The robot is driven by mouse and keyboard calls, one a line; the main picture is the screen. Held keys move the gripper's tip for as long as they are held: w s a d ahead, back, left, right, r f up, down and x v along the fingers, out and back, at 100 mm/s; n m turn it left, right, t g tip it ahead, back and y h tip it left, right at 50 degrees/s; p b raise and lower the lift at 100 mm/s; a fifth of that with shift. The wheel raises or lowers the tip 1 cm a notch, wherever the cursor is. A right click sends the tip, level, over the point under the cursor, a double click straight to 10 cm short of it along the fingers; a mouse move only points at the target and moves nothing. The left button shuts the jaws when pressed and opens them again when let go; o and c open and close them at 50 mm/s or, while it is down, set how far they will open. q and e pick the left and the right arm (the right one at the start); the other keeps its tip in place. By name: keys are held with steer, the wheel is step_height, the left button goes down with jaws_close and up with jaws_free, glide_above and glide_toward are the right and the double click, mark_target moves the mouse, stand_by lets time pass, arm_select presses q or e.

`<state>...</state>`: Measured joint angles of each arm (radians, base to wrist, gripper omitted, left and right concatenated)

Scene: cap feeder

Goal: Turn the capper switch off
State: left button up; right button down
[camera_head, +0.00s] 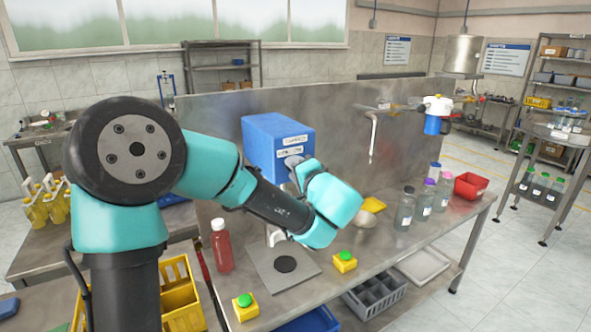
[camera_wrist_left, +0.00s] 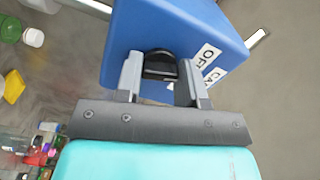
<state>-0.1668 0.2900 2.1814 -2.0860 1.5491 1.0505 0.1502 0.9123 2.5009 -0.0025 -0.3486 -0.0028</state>
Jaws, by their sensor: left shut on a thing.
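The capper is a blue box (camera_head: 262,143) on a stand with a metal base plate (camera_head: 262,271) on the steel bench. White labels are on its front face; one in the left wrist view (camera_wrist_left: 207,57) starts with "OF". My left gripper (camera_head: 294,162) is at the front of the box. In the left wrist view my left gripper's fingers (camera_wrist_left: 159,78) are shut on the black switch knob (camera_wrist_left: 160,62), one finger on each side. In the head view the knob is hidden by the gripper. My right gripper is not in view.
A red bottle (camera_head: 221,249) stands left of the base plate. Yellow boxes with green buttons (camera_head: 344,262) (camera_head: 245,307) sit along the bench's front edge. Several bottles (camera_head: 404,208) and a red bin (camera_head: 470,186) stand to the right. A steel panel (camera_head: 340,140) rises behind the bench.

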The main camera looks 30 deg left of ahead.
arm_select(q)
steer(key=shift+n, duration=1.4)
steer(key=o, duration=0.9)
steer(key=shift+o, duration=0.2)
steer(key=v, duration=1.7)
steer(key=shift+d, duration=0.25)
steer(key=shift+f, duration=0.15)
